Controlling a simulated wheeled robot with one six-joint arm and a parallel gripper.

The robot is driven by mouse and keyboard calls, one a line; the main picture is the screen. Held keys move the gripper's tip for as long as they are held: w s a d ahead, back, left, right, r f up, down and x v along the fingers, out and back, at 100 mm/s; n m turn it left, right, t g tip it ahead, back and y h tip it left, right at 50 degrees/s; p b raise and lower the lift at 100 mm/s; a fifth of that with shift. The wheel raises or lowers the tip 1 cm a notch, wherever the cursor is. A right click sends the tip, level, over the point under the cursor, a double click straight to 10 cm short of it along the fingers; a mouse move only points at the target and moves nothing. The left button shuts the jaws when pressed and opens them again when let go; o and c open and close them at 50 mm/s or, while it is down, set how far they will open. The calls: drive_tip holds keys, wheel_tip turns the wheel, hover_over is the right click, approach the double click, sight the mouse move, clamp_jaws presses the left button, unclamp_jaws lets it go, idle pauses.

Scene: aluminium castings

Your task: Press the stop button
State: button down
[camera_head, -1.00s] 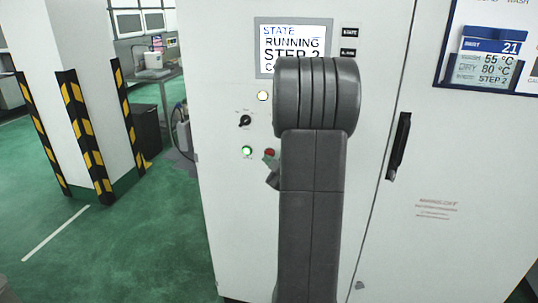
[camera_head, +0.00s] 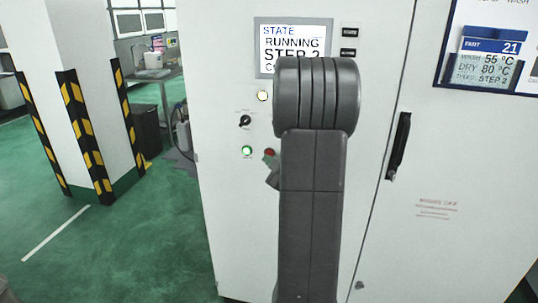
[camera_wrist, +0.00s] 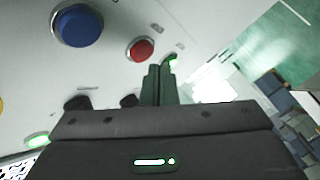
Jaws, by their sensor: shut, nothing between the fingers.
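The red button (camera_head: 269,153), which looks like the stop button, is on the white cabinet front beside the lit green button (camera_head: 247,151). My arm partly covers that part of the panel in the head view. In the wrist view the red button (camera_wrist: 140,48) stands out from the panel, just left of and above my fingertips. My gripper (camera_wrist: 160,68) is shut and empty, its fingertips close to the panel. A green glow (camera_wrist: 170,60) shows right at the fingertips. Whether the fingertips touch the panel cannot be told.
A larger blue button (camera_wrist: 78,25) is left of the red one. A black selector switch (camera_head: 245,120) and pale lamp (camera_head: 264,96) are above the green button. The screen (camera_head: 293,45) reads RUNNING. A black door handle (camera_head: 399,146) is to the right. Green floor lies open at left.

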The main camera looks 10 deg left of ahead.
drive_tip(key=shift+w, duration=0.15)
drive_tip(key=shift+w+b, duration=0.3)
drive_tip(key=shift+b, duration=0.05)
drive_tip(key=shift+w, duration=0.4)
idle(0.8)
drive_tip(key=shift+s, duration=0.1)
drive_tip(key=shift+s+b, duration=0.7)
drive_tip(key=shift+s, duration=0.05)
drive_tip(key=s+b, duration=0.2)
drive_tip(key=s, duration=0.3)
idle(0.4)
